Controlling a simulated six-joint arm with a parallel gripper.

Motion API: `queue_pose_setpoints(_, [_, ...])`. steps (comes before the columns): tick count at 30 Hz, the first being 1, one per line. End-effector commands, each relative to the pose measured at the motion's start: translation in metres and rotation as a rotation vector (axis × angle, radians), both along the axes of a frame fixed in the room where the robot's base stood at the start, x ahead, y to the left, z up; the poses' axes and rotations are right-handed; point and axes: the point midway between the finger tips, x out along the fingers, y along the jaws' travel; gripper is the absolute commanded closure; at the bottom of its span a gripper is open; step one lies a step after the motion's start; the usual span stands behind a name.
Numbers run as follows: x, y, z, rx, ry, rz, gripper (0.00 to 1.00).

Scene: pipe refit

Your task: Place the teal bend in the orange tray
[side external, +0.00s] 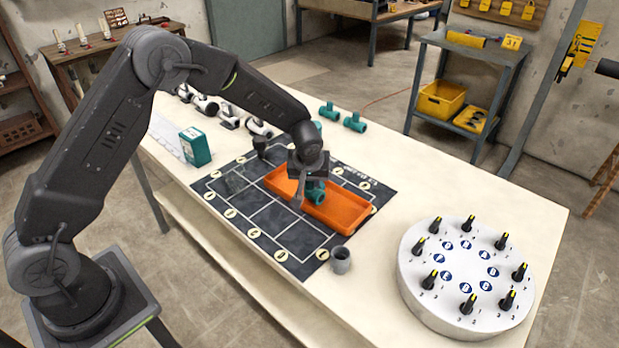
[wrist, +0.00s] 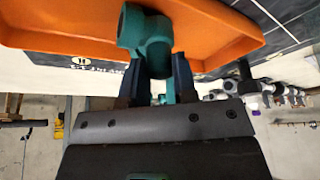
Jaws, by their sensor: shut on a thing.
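The teal bend (side external: 316,193) is between the fingers of my gripper (side external: 306,193), over the orange tray (side external: 345,218). In the wrist view the teal bend (wrist: 146,35) shows at the fingertips, with the orange tray (wrist: 222,28) behind it. My gripper (wrist: 155,78) is shut on the bend. The tray lies on a dark grid mat (side external: 270,222) on the table. I cannot tell whether the bend touches the tray floor.
A white round stand with black knobs (side external: 466,275) is at the right. A grey cup (side external: 341,260) stands by the mat's front corner. A teal box (side external: 195,147), white fittings (side external: 228,116) and teal fittings (side external: 355,122) stand toward the back.

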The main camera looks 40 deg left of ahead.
Motion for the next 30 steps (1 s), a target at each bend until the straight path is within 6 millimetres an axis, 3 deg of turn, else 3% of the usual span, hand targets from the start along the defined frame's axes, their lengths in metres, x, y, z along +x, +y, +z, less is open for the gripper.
queue_pose_setpoints(6, [0.000,0.000,-0.003,0.001,0.001,-0.001,0.98])
queue_pose_setpoints(7, [0.000,0.000,-0.003,0.001,0.001,-0.001,0.73])
queue_pose_setpoints(15, [0.000,0.000,-0.003,0.001,0.001,-0.001,0.48])
queue_pose_setpoints(23, [0.000,0.000,0.000,0.000,0.000,0.000,0.48])
queue_pose_setpoints(30, [-0.009,-0.007,0.030,0.001,-0.003,-0.002,0.48])
